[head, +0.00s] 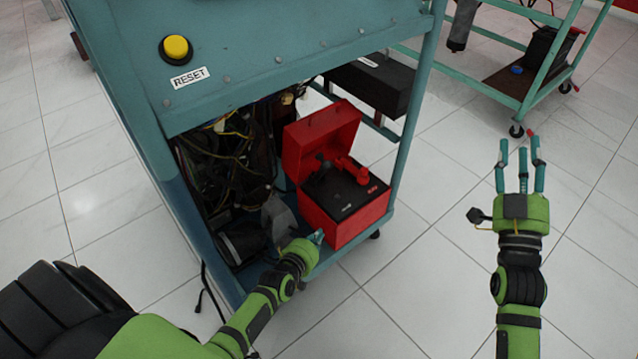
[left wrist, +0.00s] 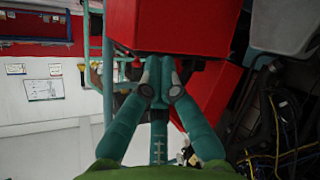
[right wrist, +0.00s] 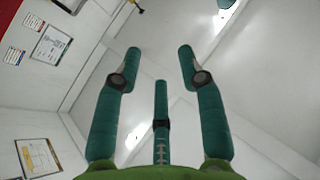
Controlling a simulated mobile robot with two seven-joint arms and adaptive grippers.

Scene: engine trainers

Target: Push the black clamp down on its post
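A red box (head: 345,224) with its lid raised stands on the cart's lower shelf. A dark block with a black top (head: 345,195) sits inside it. A small black piece (head: 322,163), which looks like the black clamp, stands at the block's back left, beside a red clamp (head: 350,170). The post under the black piece is too small to make out. My left gripper (head: 316,238) is low at the box's front left corner, below the clamps. In the left wrist view its fingertips (left wrist: 160,68) meet before the red wall (left wrist: 180,25), with nothing seen between them. My right gripper (head: 518,165) is open and empty, out to the right.
The blue-green cart panel (head: 270,45) with a yellow button (head: 176,48) overhangs the shelf. Wires and engine parts (head: 235,160) crowd the box's left. A cart post (head: 412,105) rises at the box's right. A second cart (head: 500,80) stands back right. The floor at right is clear.

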